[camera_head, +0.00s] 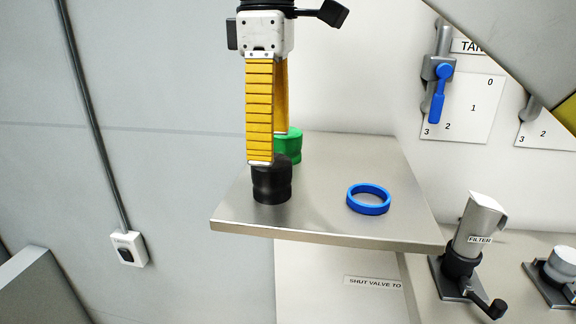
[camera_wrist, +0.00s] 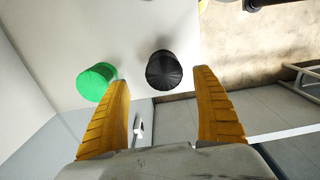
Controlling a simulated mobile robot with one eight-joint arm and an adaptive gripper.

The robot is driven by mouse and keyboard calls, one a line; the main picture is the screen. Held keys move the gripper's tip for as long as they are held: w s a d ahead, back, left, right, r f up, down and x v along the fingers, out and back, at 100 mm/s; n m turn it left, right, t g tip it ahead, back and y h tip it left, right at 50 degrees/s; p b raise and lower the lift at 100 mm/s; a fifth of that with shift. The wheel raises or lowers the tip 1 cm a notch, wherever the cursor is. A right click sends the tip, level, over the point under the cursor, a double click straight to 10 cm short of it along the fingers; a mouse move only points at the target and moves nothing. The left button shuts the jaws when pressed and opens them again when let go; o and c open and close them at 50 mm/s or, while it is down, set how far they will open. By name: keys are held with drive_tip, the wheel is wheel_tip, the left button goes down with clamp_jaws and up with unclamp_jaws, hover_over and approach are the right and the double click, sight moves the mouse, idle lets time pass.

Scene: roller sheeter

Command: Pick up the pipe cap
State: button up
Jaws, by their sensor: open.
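A black ribbed pipe cap (camera_head: 271,185) stands on a small metal shelf (camera_head: 325,220), near its front left edge. A green cap-like piece (camera_head: 290,146) stands just behind it. The task does not say which one is meant. My gripper (camera_head: 271,147) hangs above the shelf with its yellow fingers pointing down, open and empty. The near fingertip overlaps the top of the black cap in the head view; contact cannot be told. In the wrist view the black cap (camera_wrist: 164,70) lies ahead, in line with the gap between the fingers. The green piece (camera_wrist: 96,82) lies outside the left finger.
A blue ring (camera_head: 368,199) lies flat on the shelf to the right, with bare shelf around it. A wall with a blue-handled valve (camera_head: 438,92) rises at the right. A filter fitting (camera_head: 474,240) stands on a lower surface at the right.

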sight(272, 173)
drive_tip(key=shift+f, duration=0.4)
drive_tip(key=f, duration=0.2)
drive_tip(key=s+f+p, duration=0.1)
drive_tip(key=f, duration=0.1)
drive_tip(key=shift+w+f, duration=0.2)
drive_tip(key=shift+w, duration=0.05)
drive_tip(key=shift+s+r, duration=0.1)
drive_tip(key=shift+s, duration=0.1)
drive_tip(key=c, duration=1.3)
